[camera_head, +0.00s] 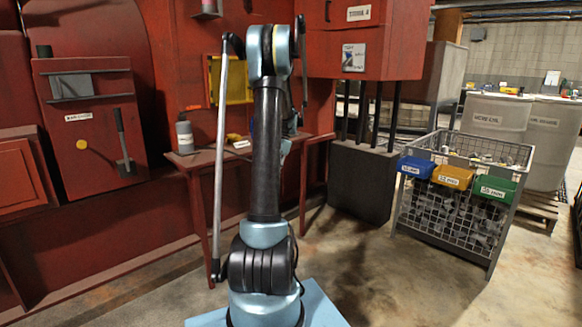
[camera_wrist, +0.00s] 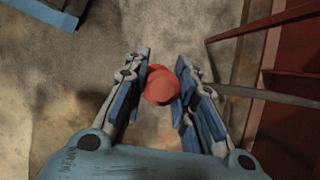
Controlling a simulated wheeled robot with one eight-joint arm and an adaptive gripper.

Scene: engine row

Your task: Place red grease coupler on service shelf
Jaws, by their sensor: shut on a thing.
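The red grease coupler (camera_wrist: 160,86) is a small rounded red piece in the wrist view. My gripper (camera_wrist: 162,80) is shut on it, with blue-padded fingers on both sides. Bare floor shows beneath it. In the head view my arm stands in the middle, and I cannot make out the gripper or the coupler. A red shelf on legs (camera_head: 206,164), which looks like the service shelf, stands against the red machine behind my arm. My arm hides its middle. Red framework (camera_wrist: 298,48), perhaps part of this shelf, shows at the right of the wrist view.
A wire basket (camera_head: 450,215) with blue, yellow and green bins stands at right. Open floor (camera_head: 370,270) lies before it.

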